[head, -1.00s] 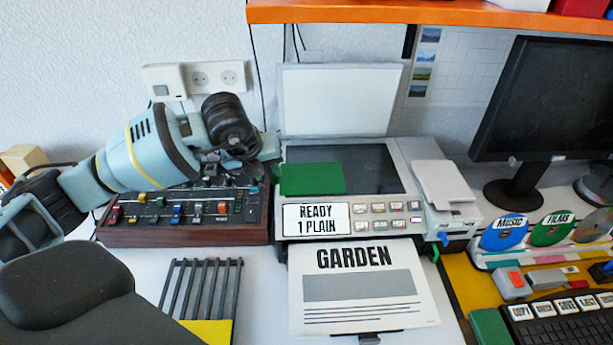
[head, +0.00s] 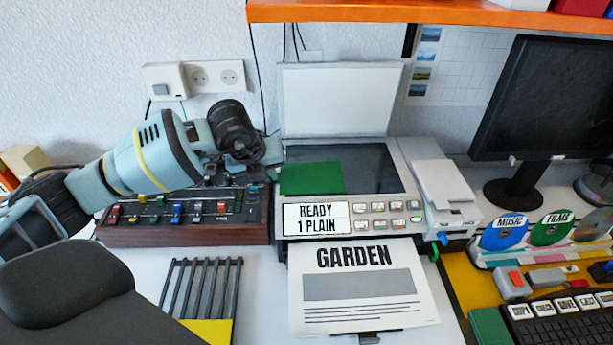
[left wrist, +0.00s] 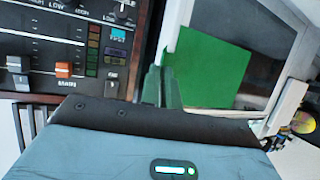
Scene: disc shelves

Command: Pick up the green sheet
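The green sheet (head: 313,178) lies on the left part of the scanner's dark glass (head: 372,170). It also shows in the left wrist view (left wrist: 212,68). My left gripper (head: 274,152) is at the left edge of the scanner, beside the sheet's left edge. In the left wrist view my two fingers (left wrist: 161,86) stand close together at that edge. I cannot tell whether the sheet's edge is between them. My right gripper is in neither view.
The scanner lid (head: 338,100) stands open behind the glass. A mixing desk (head: 185,232) is close under my left arm. A GARDEN page (head: 355,312) lies in front of the scanner. A monitor (head: 550,100) is at the right, and an orange shelf (head: 430,12) hangs above.

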